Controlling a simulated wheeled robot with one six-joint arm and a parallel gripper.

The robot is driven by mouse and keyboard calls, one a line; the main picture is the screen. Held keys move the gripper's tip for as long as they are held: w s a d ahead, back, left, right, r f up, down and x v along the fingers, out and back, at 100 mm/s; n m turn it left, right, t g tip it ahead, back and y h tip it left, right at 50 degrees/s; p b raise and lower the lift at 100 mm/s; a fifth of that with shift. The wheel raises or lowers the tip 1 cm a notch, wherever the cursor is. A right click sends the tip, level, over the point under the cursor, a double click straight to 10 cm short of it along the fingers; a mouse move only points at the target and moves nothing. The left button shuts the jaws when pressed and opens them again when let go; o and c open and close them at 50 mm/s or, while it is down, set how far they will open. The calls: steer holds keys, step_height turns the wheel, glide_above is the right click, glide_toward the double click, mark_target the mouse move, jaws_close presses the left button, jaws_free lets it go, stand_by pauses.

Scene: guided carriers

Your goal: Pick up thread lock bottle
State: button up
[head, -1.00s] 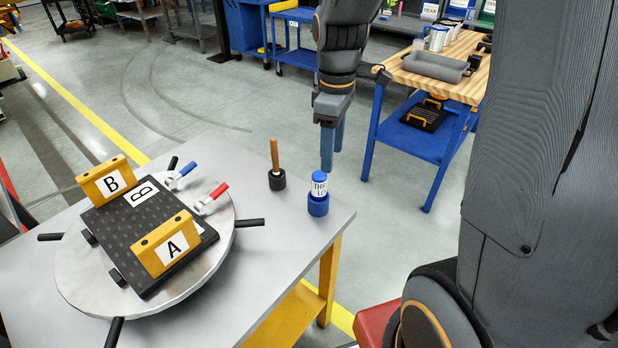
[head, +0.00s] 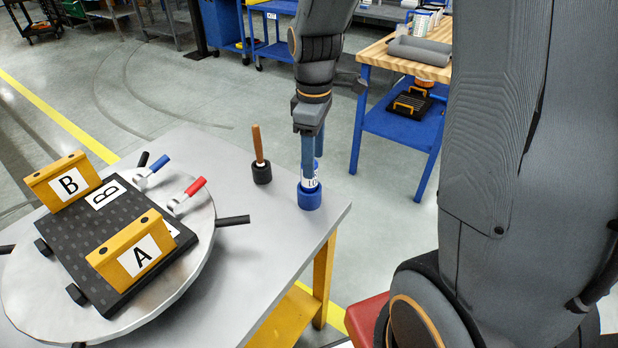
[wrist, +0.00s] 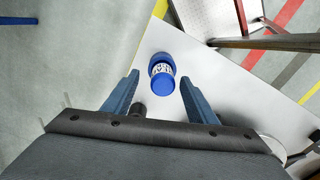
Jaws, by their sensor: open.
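The thread lock bottle (head: 311,184) stands upright in a blue round holder (head: 309,197) near the table's right corner. Its white label shows partly in the head view, and my fingers hide its upper part. In the wrist view the blue-capped bottle (wrist: 162,84) lies ahead of the fingertips, roughly midway between their lines. My gripper (head: 313,165) points down at the bottle.
A wooden-handled tool (head: 258,145) stands in a black holder (head: 261,172) left of the bottle. A round turntable (head: 195,235) carries a dark plate with yellow A and B brackets and red and blue clamps. The grey table (head: 280,250) is bare around the bottle.

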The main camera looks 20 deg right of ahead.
mark_target(309, 182)
steer(key=shift+a+f+p, duration=0.25)
steer(key=shift+f+p, duration=0.25)
steer(key=shift+f, duration=0.95)
steer(key=shift+a+f+p, duration=0.2)
steer(key=shift+f+p, duration=0.3)
steer(key=shift+f, duration=0.9)
steer(key=c, duration=1.1)
steer(key=shift+c, duration=0.2)
